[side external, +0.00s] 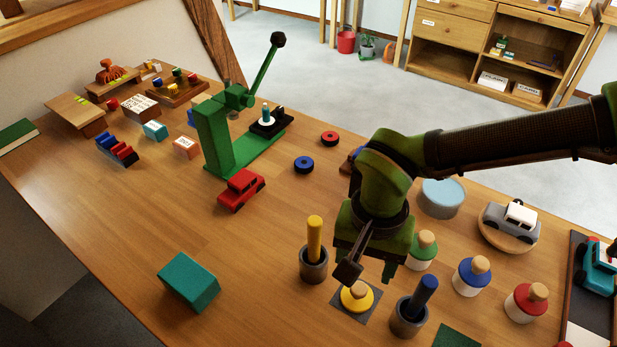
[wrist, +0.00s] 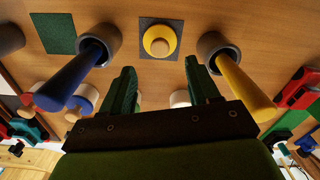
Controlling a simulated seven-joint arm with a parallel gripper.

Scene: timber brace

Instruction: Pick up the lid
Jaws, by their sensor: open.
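A yellow lid (side external: 348,302) with a round wooden knob lies on a dark square mat (side external: 342,311) near the front of the table. In the wrist view the yellow lid (wrist: 153,48) sits at the top middle, on its dark mat (wrist: 144,72). My gripper (side external: 368,271) is open and empty, pointing down above and slightly behind the lid. In the wrist view my gripper (wrist: 163,78) has its two fingers spread apart, with the lid ahead of the gap between them. In the side view the fingers partly overlap the lid area, so the exact height gap is unclear.
A mortar with a yellow pestle (side external: 314,238) and one with a blue pestle (side external: 424,294) flank the lid closely. White jars with green (side external: 423,243), blue (side external: 470,277) and red (side external: 523,302) lids stand to the right. A teal block (side external: 188,282) lies left; table between is clear.

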